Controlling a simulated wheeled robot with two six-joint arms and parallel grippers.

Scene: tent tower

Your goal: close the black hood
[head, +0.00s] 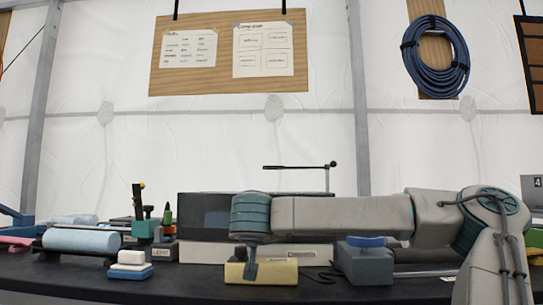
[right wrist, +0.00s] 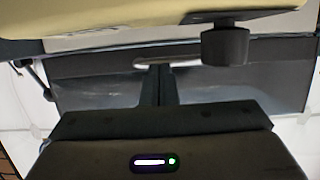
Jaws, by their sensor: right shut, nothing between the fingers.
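The black hood (head: 205,207) is a dark, wide box shape with a paler base, standing at the middle of the table, partly hidden behind my right arm. In the right wrist view a broad dark glossy panel (right wrist: 100,92), which looks like the hood, fills the middle behind my fingers. My right gripper (right wrist: 161,80) is shut and empty, its two dark fingers together in front of that panel. I cannot tell whether they touch it. My left gripper is not in view.
A cream block (head: 270,273) and a grey-blue box with a blue knob (head: 366,261) stand at the table's front. A light-blue roll (head: 82,240) and stacked white and blue pieces (head: 131,265) lie at left. A black bar (head: 300,167) rises above the hood.

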